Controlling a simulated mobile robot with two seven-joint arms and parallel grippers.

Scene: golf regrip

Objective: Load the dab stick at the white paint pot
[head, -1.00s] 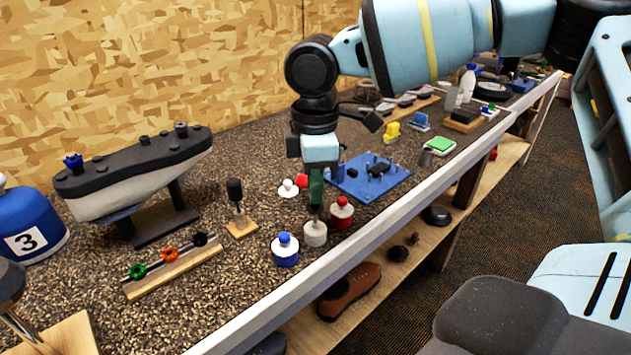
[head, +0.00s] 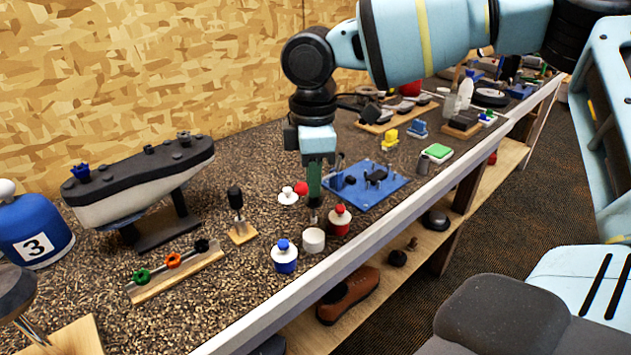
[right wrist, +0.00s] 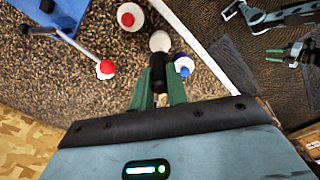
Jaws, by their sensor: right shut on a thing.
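My right gripper (head: 314,202) is shut on a dark, slim stick, which I take to be the dab stick (head: 314,215). It points down over the white paint pot (head: 313,241), near the bench's front edge. In the right wrist view, the fingers (right wrist: 159,92) close on the dark stick (right wrist: 159,62), whose far end is in line with the white pot (right wrist: 160,41). The stick's tip is too small to make out. My left gripper is out of the head view; what seems to be it (right wrist: 290,51) shows small in the right wrist view, jaws unclear.
A blue-topped pot (head: 285,258) stands left of the white pot and a red-topped pot (head: 340,220) right, both close. Behind are a white disc (head: 287,198) with a red ball, and a blue peg board (head: 365,188). A wooden stand (head: 242,234) holds a dark-handled tool.

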